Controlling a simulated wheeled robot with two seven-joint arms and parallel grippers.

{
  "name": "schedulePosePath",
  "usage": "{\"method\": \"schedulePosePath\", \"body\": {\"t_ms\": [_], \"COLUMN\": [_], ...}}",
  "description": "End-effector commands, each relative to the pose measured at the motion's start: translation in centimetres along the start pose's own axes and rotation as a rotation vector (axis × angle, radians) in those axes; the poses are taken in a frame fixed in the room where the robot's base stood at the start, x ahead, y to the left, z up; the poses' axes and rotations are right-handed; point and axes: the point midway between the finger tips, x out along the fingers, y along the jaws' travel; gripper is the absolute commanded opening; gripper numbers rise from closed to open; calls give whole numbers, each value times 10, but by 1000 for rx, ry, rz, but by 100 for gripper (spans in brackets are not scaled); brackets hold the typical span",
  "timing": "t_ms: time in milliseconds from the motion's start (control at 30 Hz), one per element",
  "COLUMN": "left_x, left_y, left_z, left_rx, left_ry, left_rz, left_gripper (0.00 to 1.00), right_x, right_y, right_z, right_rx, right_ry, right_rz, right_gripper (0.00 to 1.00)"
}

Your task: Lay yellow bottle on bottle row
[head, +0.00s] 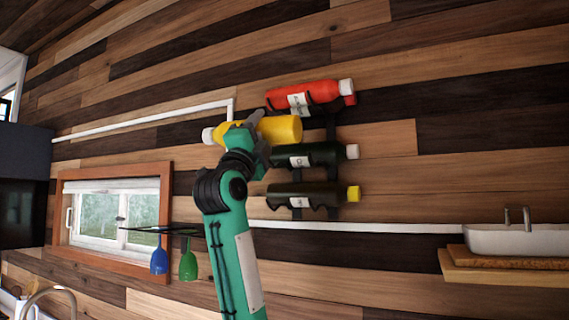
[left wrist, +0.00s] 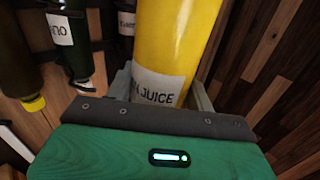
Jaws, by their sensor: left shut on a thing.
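The yellow bottle (head: 281,129) lies on its side, its white cap to the left, in the head view. My left gripper (head: 256,136) is shut around its middle. In the left wrist view the yellow bottle (left wrist: 176,40) stands between the fingers of my left gripper (left wrist: 160,92), its label partly hidden. The bottle row is a dark wall rack (head: 331,127). A red bottle (head: 318,92) lies at its top, and two dark bottles (head: 325,155) lie lower. The yellow bottle overlaps the level between red and dark bottles; I cannot tell whether it touches the rack. My right gripper is out of view.
Blue (head: 159,260) and green (head: 188,265) glasses hang from a dark rack at lower left, beside a window (head: 115,215). A white rail (head: 370,228) runs below the bottles. A white tub (head: 510,240) sits on a wooden shelf at right.

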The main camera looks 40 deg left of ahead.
Motion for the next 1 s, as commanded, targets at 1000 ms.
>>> {"method": "schedulePosePath", "body": {"t_ms": [1000], "left_x": [44], "left_y": [20], "left_z": [7], "left_rx": [-43], "left_ry": [6], "left_rz": [1], "left_gripper": [16], "right_x": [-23], "right_y": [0], "right_z": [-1], "right_rx": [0], "right_ry": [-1], "right_rz": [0], "right_gripper": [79]}}
